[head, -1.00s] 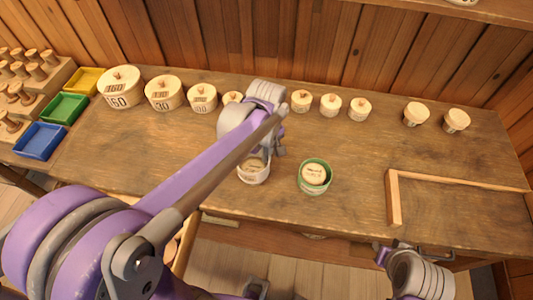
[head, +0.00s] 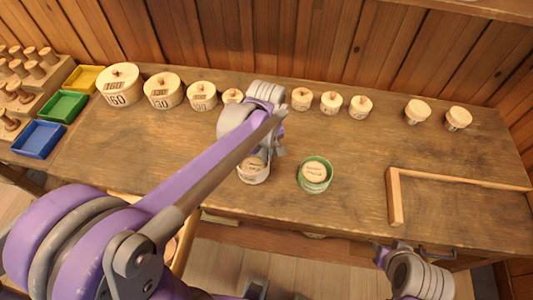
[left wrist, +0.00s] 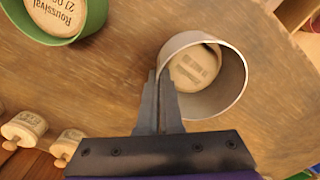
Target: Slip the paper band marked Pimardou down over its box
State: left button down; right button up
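A pale grey-white paper band (left wrist: 239,82) stands upright-looking in the left wrist view, with a round wooden box (left wrist: 195,67) seen through its opening. The box's printed label is too small to read. My left gripper (left wrist: 160,82) is shut on the band's near-left wall, one finger inside and one outside. In the head view the band (head: 254,178) shows below my left gripper (head: 268,150), at the front of the bench. I cannot tell how far down around the box it sits. My right gripper (head: 413,256) is low at the right, in front of the bench; its fingers are unclear.
A green band (head: 327,180) stands around a box marked Roussival (left wrist: 60,12), just right. Lidded boxes (head: 163,92) line the back of the bench. Coloured trays (head: 38,140) are left. A wooden strip frame (head: 395,200) lies right. Bench between is clear.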

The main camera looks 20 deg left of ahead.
jog(key=shift+f, duration=0.1)
pick_arm(q)
jog(key=c, duration=0.6)
grip_release()
jog(key=shift+r, duration=0.1)
dwell(0.5)
jog(key=shift+r+p, duration=0.45)
jog(key=shift+r, duration=0.15)
pick_arm(e)
jog(key=shift+w+r, duration=0.15)
jog(key=shift+r, duration=0.45)
pick_arm(q)
jog(key=shift+r, duration=0.1)
jog(key=shift+r+p, duration=1.8)
jog(key=shift+r, duration=1.65)
pick_arm(e)
jog(key=shift+t, duration=0.3)
jog(key=r, duration=0.1)
jog(key=w+r, duration=0.1)
jog(key=r, duration=0.1)
jog(key=w+r, duration=0.1)
jog(key=r, duration=0.1)
jog(key=shift+w+r, duration=0.15)
